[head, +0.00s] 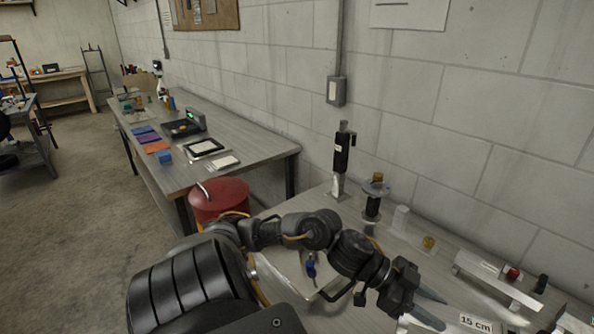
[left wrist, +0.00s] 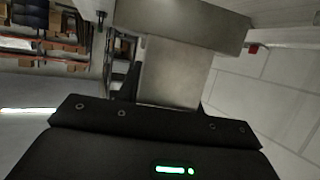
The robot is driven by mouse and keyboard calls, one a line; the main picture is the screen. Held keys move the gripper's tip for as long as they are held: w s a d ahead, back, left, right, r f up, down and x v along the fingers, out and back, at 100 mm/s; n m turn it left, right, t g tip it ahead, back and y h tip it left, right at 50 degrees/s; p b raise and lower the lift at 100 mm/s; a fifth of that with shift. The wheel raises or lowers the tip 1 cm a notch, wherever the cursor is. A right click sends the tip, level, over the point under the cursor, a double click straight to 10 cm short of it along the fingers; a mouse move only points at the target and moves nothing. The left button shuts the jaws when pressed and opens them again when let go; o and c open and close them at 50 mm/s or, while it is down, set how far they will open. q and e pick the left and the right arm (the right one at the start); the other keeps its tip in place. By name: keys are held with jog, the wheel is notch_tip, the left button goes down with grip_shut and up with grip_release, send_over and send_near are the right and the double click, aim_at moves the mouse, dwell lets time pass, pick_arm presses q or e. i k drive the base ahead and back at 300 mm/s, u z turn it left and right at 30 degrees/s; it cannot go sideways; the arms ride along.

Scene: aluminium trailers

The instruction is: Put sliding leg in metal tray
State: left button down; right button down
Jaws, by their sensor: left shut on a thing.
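My left gripper (head: 418,303) reaches over the right-hand bench at the bottom of the head view. In the left wrist view it is shut on a grey metal piece, which I take to be the sliding leg (left wrist: 175,72). The piece has a square, tube-like stem rising from the jaws and a wider block across its far end. In the head view I cannot clearly tell the held piece from the fingers. A pale metal tray (head: 286,262) lies on the bench to the left of the gripper, partly hidden behind my left arm. My right gripper is not in view.
A black cylinder on a metal foot (head: 342,153) stands by the wall, beside a dark spool-like part (head: 373,202). A blue item (head: 311,267) is at the tray. A "15 cm" label (head: 475,323) lies right. A red bin (head: 218,199) stands between the benches.

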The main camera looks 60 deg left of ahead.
aim_at(287, 261)
jog(key=u, duration=0.45)
jog(key=k, duration=1.15)
jog(key=u, duration=1.4)
jog(key=i, duration=1.45)
jog(key=z, duration=0.6)
